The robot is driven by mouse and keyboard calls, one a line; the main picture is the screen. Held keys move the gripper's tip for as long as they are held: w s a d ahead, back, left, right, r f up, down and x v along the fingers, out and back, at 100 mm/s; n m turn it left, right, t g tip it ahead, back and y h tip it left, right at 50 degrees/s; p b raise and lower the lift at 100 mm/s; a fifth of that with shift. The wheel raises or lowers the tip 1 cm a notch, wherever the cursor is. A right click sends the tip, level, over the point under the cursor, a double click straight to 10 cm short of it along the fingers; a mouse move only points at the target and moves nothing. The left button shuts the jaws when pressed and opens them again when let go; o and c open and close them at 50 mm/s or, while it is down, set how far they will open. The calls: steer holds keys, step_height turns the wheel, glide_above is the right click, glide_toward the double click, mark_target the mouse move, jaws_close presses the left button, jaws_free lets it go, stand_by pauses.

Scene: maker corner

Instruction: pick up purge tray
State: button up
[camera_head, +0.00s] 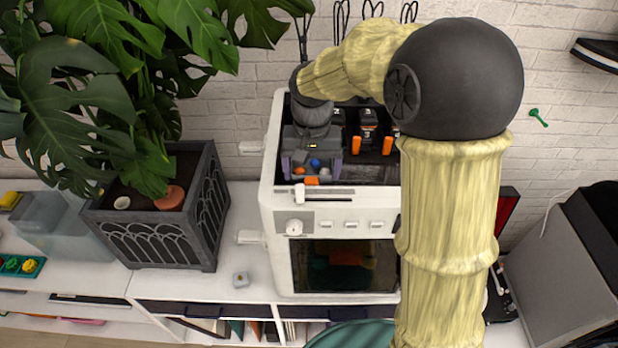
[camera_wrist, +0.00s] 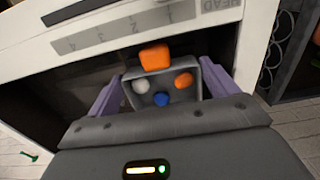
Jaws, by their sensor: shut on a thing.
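The purge tray (camera_wrist: 171,79) is a small grey open box. It holds a white, a blue and an orange blob, and an orange block (camera_wrist: 155,57) shows at its far edge in the wrist view. My gripper (camera_wrist: 160,84) has its purple fingers on either side of the tray and is shut on it. In the head view the tray (camera_head: 324,173) and my gripper (camera_head: 313,165) are at the front left of the white machine's open top. I cannot tell whether the tray is clear of the surface under it.
The white printer-like machine (camera_head: 345,262) stands on a white shelf unit (camera_head: 243,280). Black and orange cartridges (camera_head: 368,128) sit behind and right of my gripper. A potted plant (camera_head: 160,215) stands left, with leaves reaching toward my arm. A small grey cube (camera_head: 240,280) lies front left.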

step_height(320, 180, up, 6)
steer(key=shift+s+a+r+b, duration=0.1)
steer(key=shift+a+r+b, duration=0.1)
steer(key=shift+b, duration=0.45)
steer(key=shift+r, duration=0.5)
steer(key=shift+d+r, duration=0.1)
